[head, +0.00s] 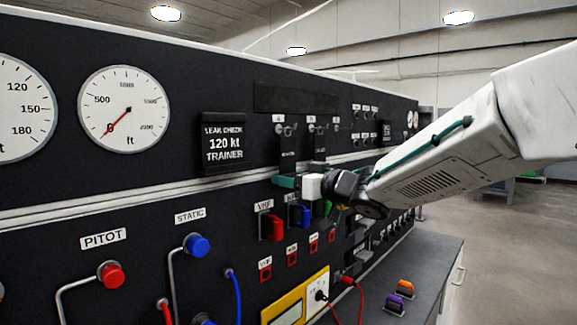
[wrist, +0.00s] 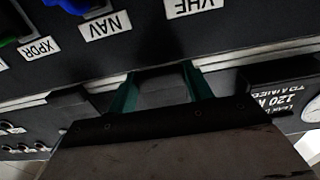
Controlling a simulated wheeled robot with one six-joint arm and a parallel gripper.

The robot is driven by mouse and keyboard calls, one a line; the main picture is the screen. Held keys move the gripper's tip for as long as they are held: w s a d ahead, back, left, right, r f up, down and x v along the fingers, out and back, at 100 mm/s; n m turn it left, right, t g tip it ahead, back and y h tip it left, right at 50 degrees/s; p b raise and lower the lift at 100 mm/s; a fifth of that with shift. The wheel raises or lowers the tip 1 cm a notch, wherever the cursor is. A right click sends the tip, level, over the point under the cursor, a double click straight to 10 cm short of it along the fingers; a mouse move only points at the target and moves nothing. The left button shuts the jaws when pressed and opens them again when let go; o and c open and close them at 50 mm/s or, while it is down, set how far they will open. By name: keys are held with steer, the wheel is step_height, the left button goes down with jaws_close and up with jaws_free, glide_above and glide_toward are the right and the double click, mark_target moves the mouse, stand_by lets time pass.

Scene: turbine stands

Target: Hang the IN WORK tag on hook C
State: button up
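Small white hook labels (head: 279,118) run along the upper panel in the head view; their letters are too small to read. A dark tag (head: 288,148) hangs under the left hook and another dark tag (head: 320,143) under the middle one. Neither tag's text is readable, so I cannot tell which is IN WORK. A third label (head: 336,120) is to the right, with no tag visible under it. My gripper (head: 284,182) is just below the left tag. In the wrist view, its teal fingers (wrist: 163,88) stand apart, with a dark block between them, probably the tag's lower end; contact is unclear.
A LEAK CHECK placard (head: 222,143) is left of the tags. A silver rail (head: 120,203) crosses the panel. Red and blue connectors (head: 272,228) under the VHF and NAV labels project below my gripper. A yellow meter (head: 290,310) and a grey bench (head: 425,270) lie lower.

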steer(key=shift+s+d, duration=0.5)
stand_by(0.4)
steer(key=shift+v, duration=1.25)
